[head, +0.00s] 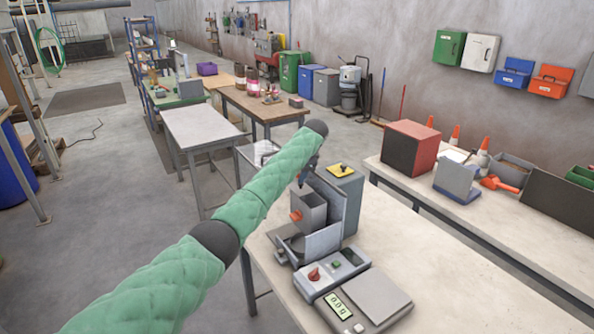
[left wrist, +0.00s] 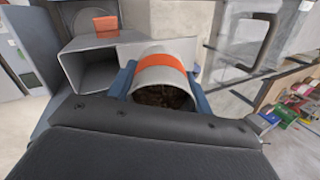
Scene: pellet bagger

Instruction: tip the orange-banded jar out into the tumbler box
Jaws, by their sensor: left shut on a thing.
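The orange-banded jar (left wrist: 165,72) is pale grey with an orange band. In the left wrist view its open mouth faces the camera and dark brown contents show inside. My left gripper (head: 307,172) is shut on the jar, with a blue finger on each side of it in the wrist view. I cannot make out the jar in the head view. The tumbler box (head: 309,208) seems to be the open grey box with an orange piece on it, on the bench machine below the gripper. In the wrist view the box (left wrist: 88,72) is left of the jar. My right gripper is not in view.
A control unit with a red knob (head: 314,273) and a scale (head: 366,298) stand in front of the machine. A grey cabinet with a yellow top (head: 343,184) stands close behind. The bench (head: 440,265) is clear to the right.

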